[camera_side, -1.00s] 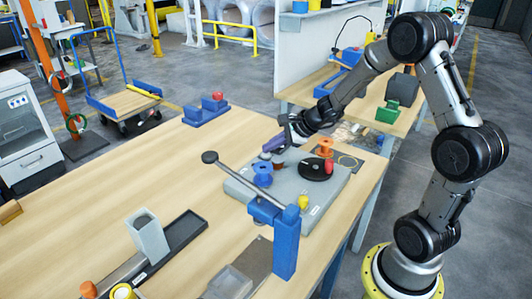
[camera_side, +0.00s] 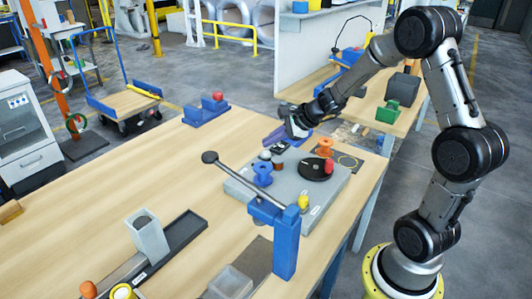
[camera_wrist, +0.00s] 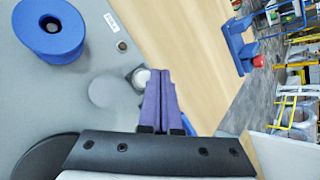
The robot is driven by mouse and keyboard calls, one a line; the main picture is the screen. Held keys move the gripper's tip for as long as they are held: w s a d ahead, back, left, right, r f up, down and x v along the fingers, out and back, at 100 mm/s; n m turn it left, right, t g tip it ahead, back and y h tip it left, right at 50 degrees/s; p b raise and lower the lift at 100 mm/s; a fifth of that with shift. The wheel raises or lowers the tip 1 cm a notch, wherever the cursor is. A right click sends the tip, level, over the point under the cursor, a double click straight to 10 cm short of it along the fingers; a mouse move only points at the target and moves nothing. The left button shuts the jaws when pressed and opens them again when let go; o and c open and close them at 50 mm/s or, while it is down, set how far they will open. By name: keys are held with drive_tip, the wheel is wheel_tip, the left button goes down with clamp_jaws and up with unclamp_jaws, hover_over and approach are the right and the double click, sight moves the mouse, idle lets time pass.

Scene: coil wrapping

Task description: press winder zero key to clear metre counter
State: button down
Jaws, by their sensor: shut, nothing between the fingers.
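The winder is a grey base plate (camera_side: 322,208) on the wooden bench, and it shows in the wrist view (camera_wrist: 85,110). It carries a blue spool (camera_side: 263,175), which is also at upper left in the wrist view (camera_wrist: 50,28). A small white round cap (camera_wrist: 141,78) sits near the plate's edge, with a flat pale disc (camera_wrist: 107,91) beside it; I cannot tell which is the zero key. My gripper's purple fingers (camera_wrist: 161,74) are shut together and empty. Their tips show just beside the white cap; contact cannot be told. No counter reading is legible.
A black turntable with a red knob (camera_side: 329,166), an orange spool (camera_side: 325,147) and a yellow knob (camera_side: 303,202) stand on or by the plate. A blue post with a lever (camera_side: 285,245) rises at its front.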

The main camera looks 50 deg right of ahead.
sight(270, 156)
drive_tip(key=shift+r, duration=2.3)
drive_tip(key=s+a+r+n+t+y, duration=0.15)
drive_tip(key=a+r+n, duration=0.25)
drive_tip(key=a+r, duration=0.5)
drive_tip(key=s+a+r+n+g, duration=0.1)
drive_tip(key=s+a+r+n, duration=0.3)
drive_tip(key=s+a+n, duration=0.35)
drive_tip(key=s+a+f+n+g, duration=0.1)
drive_tip(key=s+a+n+g, duration=0.1)
drive_tip(key=s+n, duration=0.6)
drive_tip(key=s+d+f+n+g+h, duration=0.2)
drive_tip(key=s+d+f+n, duration=0.3)
drive_tip(key=s, duration=0.6)
drive_tip(key=shift+d+f+h, duration=0.25)
drive_tip(key=shift+f+h, duration=0.2)
drive_tip(key=shift+h, duration=0.3)
